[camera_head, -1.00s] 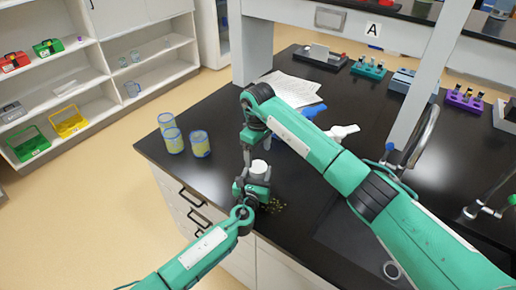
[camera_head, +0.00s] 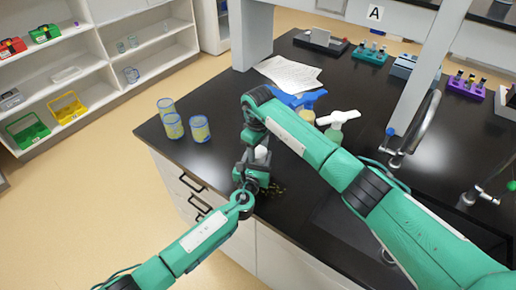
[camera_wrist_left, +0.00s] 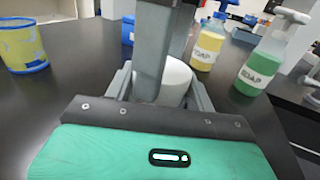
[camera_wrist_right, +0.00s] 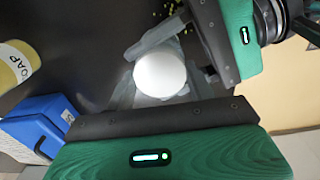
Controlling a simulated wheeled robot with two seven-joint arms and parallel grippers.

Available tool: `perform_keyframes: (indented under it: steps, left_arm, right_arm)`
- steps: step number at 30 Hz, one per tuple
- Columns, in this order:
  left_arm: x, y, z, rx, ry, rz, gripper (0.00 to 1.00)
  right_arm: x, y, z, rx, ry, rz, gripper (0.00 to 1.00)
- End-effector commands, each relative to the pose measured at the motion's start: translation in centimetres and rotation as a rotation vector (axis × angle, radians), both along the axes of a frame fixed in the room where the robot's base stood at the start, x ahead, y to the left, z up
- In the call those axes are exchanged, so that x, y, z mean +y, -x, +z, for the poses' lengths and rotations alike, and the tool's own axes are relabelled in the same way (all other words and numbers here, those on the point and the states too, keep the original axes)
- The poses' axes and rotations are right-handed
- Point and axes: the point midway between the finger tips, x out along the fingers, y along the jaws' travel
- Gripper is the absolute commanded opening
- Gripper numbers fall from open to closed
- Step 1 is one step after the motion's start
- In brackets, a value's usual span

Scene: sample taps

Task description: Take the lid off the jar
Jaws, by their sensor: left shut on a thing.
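The jar's white lid (camera_head: 261,154) shows small between my grippers near the counter's front edge. In the right wrist view the round white lid (camera_wrist_right: 160,74) is seen from above; in the left wrist view its white side (camera_wrist_left: 178,78) is partly hidden by my right fingers. My left gripper (camera_head: 256,172) is shut on the jar from the front, low down; the jar body is mostly hidden. My right gripper (camera_head: 256,146) points down from above, its fingers beside the lid and apparently open around it.
Several yellow, blue-rimmed cups (camera_head: 172,126) stand to the left. White papers (camera_head: 288,72) lie farther back. A sink tap (camera_head: 412,135) is at right. Small yellowish bits (camera_head: 277,189) lie beside the jar.

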Motion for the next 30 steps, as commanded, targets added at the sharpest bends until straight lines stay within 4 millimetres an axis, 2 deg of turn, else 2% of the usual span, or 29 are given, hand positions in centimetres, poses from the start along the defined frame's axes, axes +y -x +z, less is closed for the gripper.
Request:
perform_keyframes:
  steps: [8,14,30]
  left_arm:
    - [-0.01,0.0,-0.02,0.0,0.0,-0.001,0.0]
    - [-0.04,0.02,-0.03,0.0,0.0,-0.002,0.0]
    - [-0.06,0.05,-0.04,0.001,0.001,-0.001,0.0]
  right_arm:
    - [-0.02,-0.01,0.04,0.0,0.001,0.063,0.28]
    - [-0.06,-0.04,0.08,-0.001,0.002,0.352,0.32]
    - [0.08,-0.01,0.09,-0.001,-0.002,0.337,0.3]
